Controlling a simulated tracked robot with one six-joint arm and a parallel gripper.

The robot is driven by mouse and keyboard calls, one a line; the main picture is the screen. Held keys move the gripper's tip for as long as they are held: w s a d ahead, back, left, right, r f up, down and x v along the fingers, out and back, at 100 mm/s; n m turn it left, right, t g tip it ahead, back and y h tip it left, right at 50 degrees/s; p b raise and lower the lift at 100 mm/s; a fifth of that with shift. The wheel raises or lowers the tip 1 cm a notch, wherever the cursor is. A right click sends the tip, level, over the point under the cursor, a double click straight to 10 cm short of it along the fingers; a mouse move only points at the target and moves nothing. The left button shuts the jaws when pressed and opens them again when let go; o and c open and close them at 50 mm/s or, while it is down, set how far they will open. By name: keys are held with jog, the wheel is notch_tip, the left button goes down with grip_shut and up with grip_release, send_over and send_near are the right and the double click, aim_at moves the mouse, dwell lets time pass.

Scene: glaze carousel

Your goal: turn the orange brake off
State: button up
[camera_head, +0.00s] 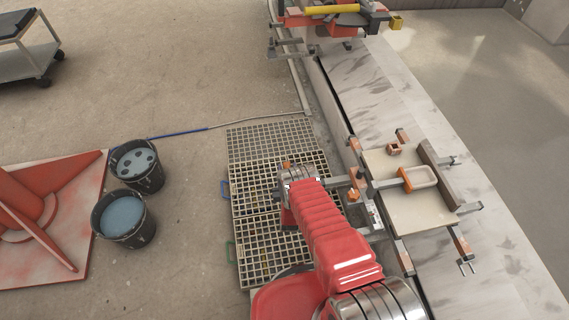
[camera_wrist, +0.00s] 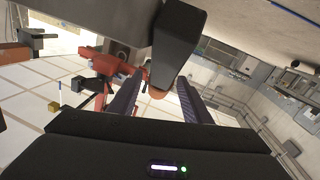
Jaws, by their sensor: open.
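A small orange part (camera_head: 353,195), which may be the brake, sits at the left side of the carousel frame in the head view. In the wrist view a dark block (camera_wrist: 178,42) hangs down ahead of my gripper (camera_wrist: 160,78), with an orange-brown rounded end (camera_wrist: 156,92) between the two fingers. I cannot tell whether this end belongs to the brake or whether the fingers touch it. My gripper is open. In the head view my red arm reaches toward the frame's left side, and my fingers are not clear there. The brake's setting cannot be read.
A pale board (camera_head: 415,212) on the frame carries an orange-edged tray (camera_head: 420,177) and a small box (camera_head: 394,149). Floor grating (camera_head: 268,140) lies beside it. Two buckets (camera_head: 137,165) (camera_head: 124,215) stand left. Red and yellow equipment (camera_head: 330,12) is at the far end.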

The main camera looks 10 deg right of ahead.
jog(key=shift+w+d, duration=0.2)
jog(key=shift+w, duration=0.85)
jog(key=shift+w+d, duration=0.2)
jog(key=shift+w, duration=0.85)
grip_shut()
